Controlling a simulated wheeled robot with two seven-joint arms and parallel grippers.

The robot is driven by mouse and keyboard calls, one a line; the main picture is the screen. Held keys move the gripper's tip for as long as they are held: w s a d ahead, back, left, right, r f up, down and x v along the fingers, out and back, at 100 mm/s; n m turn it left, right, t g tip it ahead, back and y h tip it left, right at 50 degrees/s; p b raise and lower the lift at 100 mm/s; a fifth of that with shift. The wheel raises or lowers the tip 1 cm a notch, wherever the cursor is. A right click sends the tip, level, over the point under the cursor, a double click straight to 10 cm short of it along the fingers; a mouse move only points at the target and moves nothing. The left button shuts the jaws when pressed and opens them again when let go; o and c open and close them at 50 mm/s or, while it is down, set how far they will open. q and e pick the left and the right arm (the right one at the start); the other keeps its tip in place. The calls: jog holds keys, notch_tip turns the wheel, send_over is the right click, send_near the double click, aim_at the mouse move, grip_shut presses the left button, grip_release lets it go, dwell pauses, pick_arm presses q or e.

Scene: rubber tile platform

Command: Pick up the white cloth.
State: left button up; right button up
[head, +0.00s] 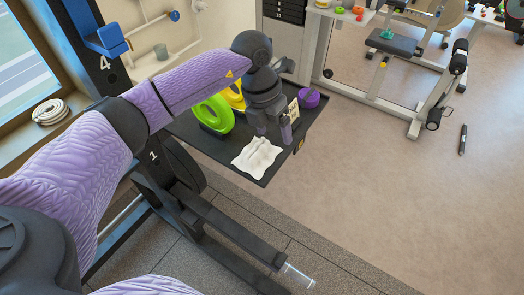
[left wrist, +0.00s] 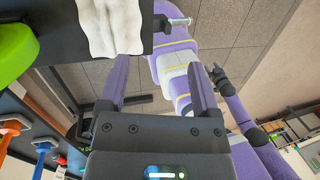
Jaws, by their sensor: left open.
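The white cloth (head: 257,157) lies crumpled on the front part of a dark shelf (head: 205,146) in the head view. It also shows at the top of the left wrist view (left wrist: 108,28). My left gripper (head: 274,133) is open and empty, just behind and a little right of the cloth in the head view. Its two purple fingers (left wrist: 158,70) stand apart in the left wrist view, with the cloth beyond the left one. A dark end of my other arm (left wrist: 216,76) shows small in that view; its jaws cannot be made out.
A dark frame bar (head: 235,240) runs below. Open floor (head: 390,190) lies to the right.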

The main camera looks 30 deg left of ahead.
aim_at(255, 150)
pick_arm(q)
jog(key=a+y, duration=0.1)
jog(key=a, duration=0.1)
jog(key=a+r+y, duration=0.1)
jog(key=a, duration=0.2)
jog(key=shift+r+n+y, duration=0.15)
jog(key=shift+n+y, duration=0.25)
jog(key=f+b, duration=0.1)
jog(key=f, duration=0.5)
jog(key=d+f+b, duration=0.1)
jog(key=f, duration=0.2)
jog(key=shift+s+b, duration=0.1)
jog(key=shift+b, duration=0.25)
jog(key=shift+f, duration=0.4)
jog(key=shift+r, duration=0.1)
jog(key=c, duration=1)
grip_shut()
pick_arm(e)
jog(key=f, duration=0.1)
jog(key=s+d+f, duration=0.1)
jog(key=shift+f, duration=0.3)
